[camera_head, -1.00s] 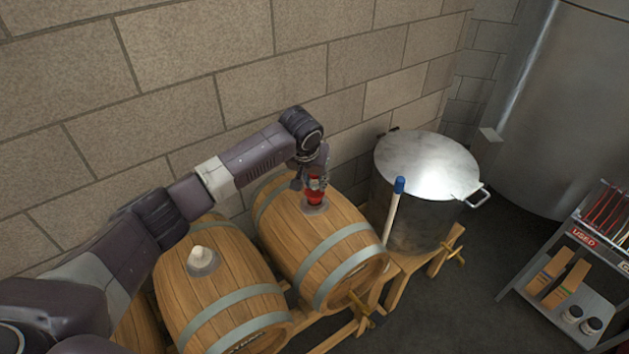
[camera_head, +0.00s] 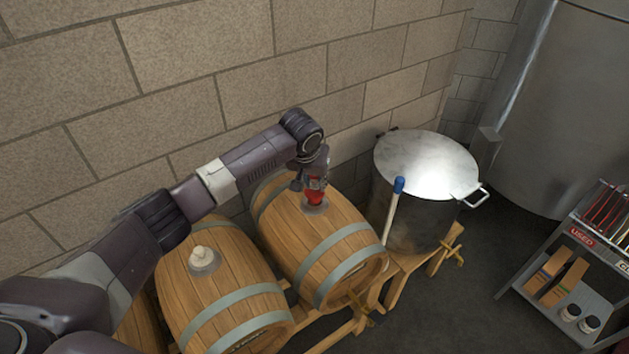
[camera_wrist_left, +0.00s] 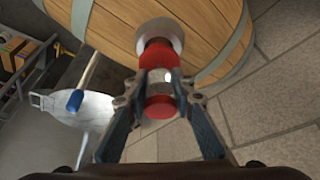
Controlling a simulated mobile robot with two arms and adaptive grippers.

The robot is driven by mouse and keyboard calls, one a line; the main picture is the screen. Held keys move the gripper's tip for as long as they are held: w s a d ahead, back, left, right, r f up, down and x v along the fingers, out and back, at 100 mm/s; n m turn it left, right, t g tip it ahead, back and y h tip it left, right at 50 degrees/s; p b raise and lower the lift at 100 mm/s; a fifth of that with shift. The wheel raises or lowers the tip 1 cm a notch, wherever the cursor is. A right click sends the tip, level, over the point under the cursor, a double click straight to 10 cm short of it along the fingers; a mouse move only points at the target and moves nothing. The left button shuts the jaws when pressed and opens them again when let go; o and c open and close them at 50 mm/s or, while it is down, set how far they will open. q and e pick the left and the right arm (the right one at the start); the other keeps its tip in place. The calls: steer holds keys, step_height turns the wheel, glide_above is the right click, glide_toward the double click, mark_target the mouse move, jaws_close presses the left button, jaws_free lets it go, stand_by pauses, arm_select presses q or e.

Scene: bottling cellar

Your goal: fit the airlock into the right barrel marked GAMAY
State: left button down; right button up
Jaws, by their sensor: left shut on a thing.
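The airlock (camera_head: 315,197), a red piece with a clear middle band, stands at the top of the right barrel (camera_head: 318,240). My left gripper (camera_head: 314,184) is shut on the airlock from above. In the left wrist view, the airlock (camera_wrist_left: 158,60) is between the two fingers, and its far end meets the pale round bung area of the barrel (camera_wrist_left: 205,30). I cannot tell how deep it sits. The GAMAY marking is not visible. My right gripper is not in view.
A second barrel (camera_head: 222,285) with a pale bung (camera_head: 203,257) stands left of it. A steel pot (camera_head: 420,190) with a lid is at the right, with a blue-tipped stick (camera_head: 393,208) before it. A shelf rack (camera_head: 575,265) is far right. A block wall stands behind.

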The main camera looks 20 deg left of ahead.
arm_select(q)
steer(key=shift+f, duration=1.15)
stand_by(1.2)
steer(key=c, duration=1.6)
jaws_free()
steer(key=shift+o, duration=0.5)
steer(key=o, duration=0.4)
